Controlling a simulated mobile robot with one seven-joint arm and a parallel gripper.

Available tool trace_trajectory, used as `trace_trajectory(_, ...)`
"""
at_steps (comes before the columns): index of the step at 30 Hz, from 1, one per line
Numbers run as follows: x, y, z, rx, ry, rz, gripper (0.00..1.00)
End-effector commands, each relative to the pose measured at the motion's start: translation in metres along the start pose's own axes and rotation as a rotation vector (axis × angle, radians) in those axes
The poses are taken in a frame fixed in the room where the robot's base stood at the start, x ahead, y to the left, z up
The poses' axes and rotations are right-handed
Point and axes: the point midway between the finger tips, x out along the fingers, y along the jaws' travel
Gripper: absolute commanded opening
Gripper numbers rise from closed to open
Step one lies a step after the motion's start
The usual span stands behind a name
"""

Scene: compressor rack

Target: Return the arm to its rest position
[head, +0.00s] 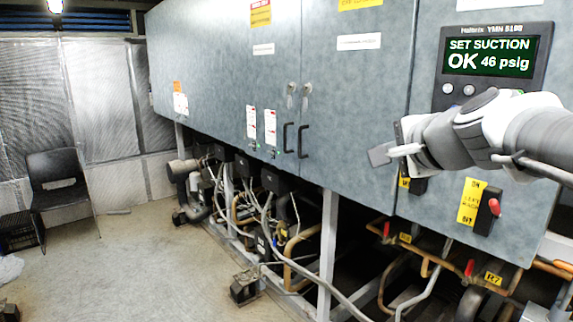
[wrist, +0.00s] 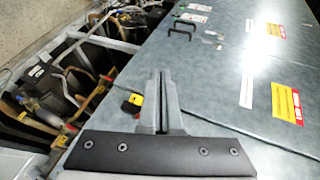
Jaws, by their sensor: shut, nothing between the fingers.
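My arm reaches in from the right edge of the head view, in front of the blue-grey cabinet (head: 345,100). My gripper (head: 380,154) points left and sits below and left of the display panel. In the wrist view my gripper (wrist: 161,80) has its two fingers together with nothing between them. The fingers appear apart from the cabinet face (wrist: 215,85), though the exact gap is hard to tell. The arm hides part of a switch and its yellow label.
The display (head: 490,55) reads "SET SUCTION OK 46 psig". A red-handled switch (head: 488,210) sits below my arm. Pipes and valves (head: 285,220) fill the rack beneath the cabinet. A black chair (head: 58,180) stands at left; the floor (head: 140,255) between is mostly clear.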

Motion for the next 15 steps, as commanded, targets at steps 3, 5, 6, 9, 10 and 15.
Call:
trace_trajectory(3,-0.022,0.065,0.048,-0.337,-0.101,0.155,0.00)
trace_trajectory(5,-0.035,0.100,0.064,-0.507,-0.152,0.232,0.00)
trace_trajectory(6,-0.045,0.123,0.073,-0.619,-0.187,0.284,0.00)
trace_trajectory(9,-0.068,0.178,0.086,-0.875,-0.270,0.405,0.00)
trace_trajectory(10,-0.075,0.192,0.087,-0.944,-0.292,0.437,0.00)
trace_trajectory(15,-0.104,0.248,0.086,-1.222,-0.385,0.575,0.00)
